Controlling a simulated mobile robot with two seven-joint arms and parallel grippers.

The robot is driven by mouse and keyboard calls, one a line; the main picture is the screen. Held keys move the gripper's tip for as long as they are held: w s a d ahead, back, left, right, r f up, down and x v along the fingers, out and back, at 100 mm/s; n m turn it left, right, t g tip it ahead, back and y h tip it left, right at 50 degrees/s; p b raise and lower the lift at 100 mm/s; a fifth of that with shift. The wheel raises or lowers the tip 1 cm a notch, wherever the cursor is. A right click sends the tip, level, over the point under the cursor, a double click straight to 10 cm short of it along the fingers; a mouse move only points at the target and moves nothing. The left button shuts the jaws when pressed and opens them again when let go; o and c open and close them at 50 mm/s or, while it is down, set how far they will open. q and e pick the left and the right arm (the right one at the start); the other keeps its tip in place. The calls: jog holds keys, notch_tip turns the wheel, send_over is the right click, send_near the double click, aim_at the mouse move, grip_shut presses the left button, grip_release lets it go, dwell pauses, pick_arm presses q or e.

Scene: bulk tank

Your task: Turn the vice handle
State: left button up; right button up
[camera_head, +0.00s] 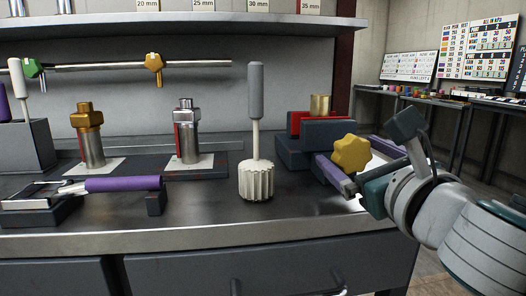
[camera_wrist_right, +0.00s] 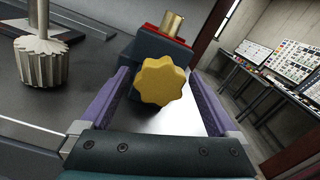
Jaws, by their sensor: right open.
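The vice (camera_head: 325,133) stands at the right end of the bench, dark grey with red jaw parts. A brass cylinder (camera_head: 319,105) sticks up from between its jaws. Its handle is a yellow lobed knob (camera_head: 351,153) on the near face. In the right wrist view the knob (camera_wrist_right: 161,82) sits between the purple fingers. My right gripper (camera_wrist_right: 160,88) is open, one finger on each side of the knob, with a visible gap on both sides. In the head view the knob partly hides the far finger. My left gripper is not in view.
A ribbed pale tool with a grey handle (camera_head: 256,92) stands left of the vice. A purple-handled tool (camera_head: 124,184) rests on dark supports at the left. Two metal posts (camera_head: 187,140) stand behind. A shelf (camera_head: 180,27) runs above. Bare bench (camera_head: 200,215) lies in front.

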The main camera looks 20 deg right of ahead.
jog(key=c, duration=1.4)
jog(key=shift+m, duration=0.4)
